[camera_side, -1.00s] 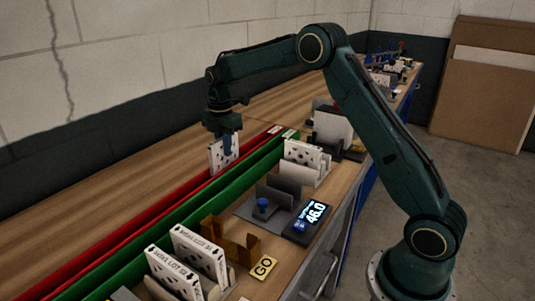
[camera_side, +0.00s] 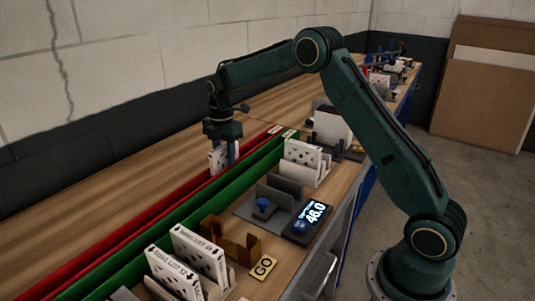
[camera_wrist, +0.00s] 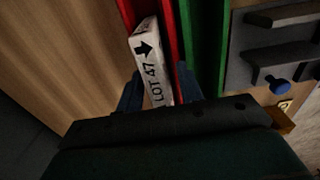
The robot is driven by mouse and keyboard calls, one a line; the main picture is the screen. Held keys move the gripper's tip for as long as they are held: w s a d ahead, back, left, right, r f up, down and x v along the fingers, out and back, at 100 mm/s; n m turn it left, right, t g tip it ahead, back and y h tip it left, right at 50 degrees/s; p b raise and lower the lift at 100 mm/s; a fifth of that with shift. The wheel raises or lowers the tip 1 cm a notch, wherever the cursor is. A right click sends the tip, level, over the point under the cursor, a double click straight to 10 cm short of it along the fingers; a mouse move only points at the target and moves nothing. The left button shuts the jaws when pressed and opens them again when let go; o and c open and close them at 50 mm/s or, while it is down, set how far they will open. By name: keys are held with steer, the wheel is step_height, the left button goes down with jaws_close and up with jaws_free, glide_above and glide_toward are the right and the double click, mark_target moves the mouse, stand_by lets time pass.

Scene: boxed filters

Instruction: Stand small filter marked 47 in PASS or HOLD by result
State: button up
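The small white filter (camera_wrist: 152,75) shows its top edge in the wrist view, with an arrow and LOT 47. It stands between the red walls of the red lane (camera_wrist: 125,12). In the side view the filter (camera_side: 216,161) is upright there, its lower part hidden by the lane's near wall. My gripper (camera_wrist: 158,80) is lowered around it, open, with one blue finger on each side and narrow gaps showing. It also shows in the side view (camera_side: 223,150). The green lane (camera_side: 180,212) runs alongside, nearer the camera. A gauge display (camera_side: 314,213) reads 46.0.
Two larger filters (camera_side: 197,252) stand in a holder at the front. A brass bracket (camera_side: 232,238) and a GO tag (camera_side: 264,267) lie near them. A grey fixture (camera_side: 272,204) and another holder with white filters (camera_side: 302,157) stand right of the lanes. Bare wood lies left.

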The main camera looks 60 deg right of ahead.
step_height(320, 180, up, 11)
steer(key=shift+r, duration=0.7)
stand_by(0.7)
steer(key=s+a+r+m+t, duration=0.1)
steer(key=s+a+r+m, duration=0.3)
steer(key=s, duration=0.5)
steer(key=s+a+r+m+t, duration=0.2)
steer(key=s+r+m, duration=0.3)
steer(key=s, duration=0.4)
steer(key=s+a+f+m+t, duration=0.1)
steer(key=s+f+m, duration=0.2)
steer(key=s, duration=0.6)
steer(key=s+a+f+m+t, duration=0.1)
steer(key=s+a+f+m, duration=0.1)
steer(key=s+m, duration=0.4)
steer(key=s+f, duration=0.1)
steer(key=s, duration=0.3)
steer(key=shift+f+t, duration=0.15)
steer(key=shift+t, duration=0.15)
